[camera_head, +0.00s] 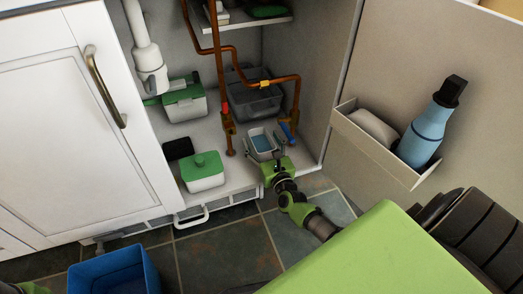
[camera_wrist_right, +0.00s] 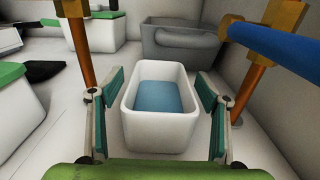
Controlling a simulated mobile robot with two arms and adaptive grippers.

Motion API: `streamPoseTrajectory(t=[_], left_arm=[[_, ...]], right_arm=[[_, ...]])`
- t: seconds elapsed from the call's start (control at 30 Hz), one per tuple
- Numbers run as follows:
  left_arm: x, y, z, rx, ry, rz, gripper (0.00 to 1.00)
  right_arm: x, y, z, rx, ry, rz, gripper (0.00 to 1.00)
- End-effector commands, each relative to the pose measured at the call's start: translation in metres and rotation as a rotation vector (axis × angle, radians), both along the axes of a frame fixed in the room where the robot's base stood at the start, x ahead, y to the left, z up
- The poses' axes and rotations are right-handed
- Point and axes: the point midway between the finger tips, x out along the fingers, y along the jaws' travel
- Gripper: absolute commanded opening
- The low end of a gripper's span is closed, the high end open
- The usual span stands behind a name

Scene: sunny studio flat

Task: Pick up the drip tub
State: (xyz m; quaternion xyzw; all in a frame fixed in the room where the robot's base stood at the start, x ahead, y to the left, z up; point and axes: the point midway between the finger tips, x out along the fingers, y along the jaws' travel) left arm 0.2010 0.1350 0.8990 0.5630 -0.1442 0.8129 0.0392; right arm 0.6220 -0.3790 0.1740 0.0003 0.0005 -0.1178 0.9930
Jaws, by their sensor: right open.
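The drip tub (camera_head: 265,154) is a small white open tub with blue liquid in it, standing on the cabinet floor under the copper pipes. In the right wrist view the tub (camera_wrist_right: 160,134) is upright, close in front of me. My right gripper (camera_head: 263,148) is open at the tub; in the wrist view its two fingers (camera_wrist_right: 160,88) stand on either side of the tub's walls, with a small gap visible at each side.
Copper pipes (camera_head: 220,75) with a blue-handled valve (camera_head: 288,131) rise close by. A grey bin (camera_head: 258,103) stands behind the tub. Green-lidded boxes (camera_head: 203,178) are to the left. The open door's rack (camera_head: 385,158) holds a blue bottle (camera_head: 425,135).

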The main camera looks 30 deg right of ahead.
Motion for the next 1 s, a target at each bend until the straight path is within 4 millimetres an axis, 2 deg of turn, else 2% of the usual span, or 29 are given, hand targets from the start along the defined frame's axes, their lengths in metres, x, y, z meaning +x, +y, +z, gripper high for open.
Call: streamPoseTrajectory(t=[0.2,0.23,0.4,0.43,0.77,1.0], left_arm=[[0.000,0.000,0.000,0.000,0.000,0.000,0.40],[0.000,0.000,0.000,0.000,0.000,0.000,0.40],[0.000,0.000,0.000,0.001,-0.001,0.000,0.40],[0.000,0.000,0.000,0.001,-0.001,0.000,0.40],[0.000,0.000,0.002,0.001,0.000,0.000,0.40],[0.000,0.000,0.016,0.001,0.000,0.000,0.40]], right_arm=[[0.001,0.000,0.001,-0.001,0.000,0.000,0.69],[0.001,0.000,0.001,-0.001,0.000,0.000,0.67],[0.001,0.000,0.001,-0.001,0.000,0.000,0.23],[0.001,0.000,0.001,-0.001,0.000,0.000,0.21],[0.001,-0.001,0.003,-0.002,-0.003,0.000,0.21],[0.001,-0.001,0.019,-0.002,-0.003,0.000,0.21]])
